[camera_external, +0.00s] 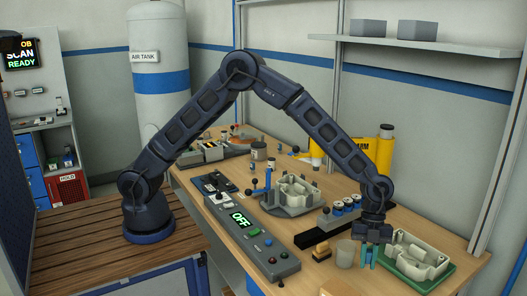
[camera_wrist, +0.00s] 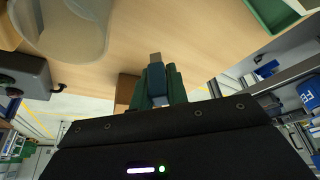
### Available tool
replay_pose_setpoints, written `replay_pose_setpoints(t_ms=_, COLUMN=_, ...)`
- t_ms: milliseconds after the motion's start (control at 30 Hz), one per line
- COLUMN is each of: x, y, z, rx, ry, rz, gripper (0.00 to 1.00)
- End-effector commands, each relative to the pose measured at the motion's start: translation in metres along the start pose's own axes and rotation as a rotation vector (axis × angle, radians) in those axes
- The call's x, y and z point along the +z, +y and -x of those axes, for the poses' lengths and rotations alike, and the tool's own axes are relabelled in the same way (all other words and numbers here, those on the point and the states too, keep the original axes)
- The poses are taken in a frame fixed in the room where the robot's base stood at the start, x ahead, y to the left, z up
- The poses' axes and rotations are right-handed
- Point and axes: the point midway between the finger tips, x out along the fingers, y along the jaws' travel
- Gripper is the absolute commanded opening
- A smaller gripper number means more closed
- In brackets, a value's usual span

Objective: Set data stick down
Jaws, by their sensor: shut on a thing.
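The data stick (camera_wrist: 156,75) is a small blue stick with a silver metal plug end. In the wrist view it sits between the green fingers of my gripper (camera_wrist: 160,88), with the plug pointing away from the palm. My gripper is shut on it. In the external view my gripper (camera_external: 370,257) points down over the front right part of the wooden table (camera_external: 305,270), between a cup and a green tray. The stick is too small to make out there. I cannot tell whether it touches the table.
A translucent cup (camera_external: 345,253) stands just left of my gripper. A green tray (camera_external: 428,284) with a pale housing (camera_external: 415,255) is close on the right. An orange-brown block (camera_external: 321,252) and a grey control box reading OFF (camera_external: 255,235) stand further left.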

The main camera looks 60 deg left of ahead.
Motion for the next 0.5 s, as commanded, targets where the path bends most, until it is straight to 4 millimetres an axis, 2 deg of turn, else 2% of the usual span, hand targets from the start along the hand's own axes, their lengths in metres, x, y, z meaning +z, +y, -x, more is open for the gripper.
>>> replay_pose_setpoints(t_ms=267, x=0.007, y=0.0, z=-0.016, rx=0.002, ry=0.0, rz=0.002, gripper=0.0)
replay_pose_setpoints(t_ms=500, x=0.019, y=0.001, z=-0.045, rx=0.002, ry=-0.001, rz=0.002, gripper=0.0)
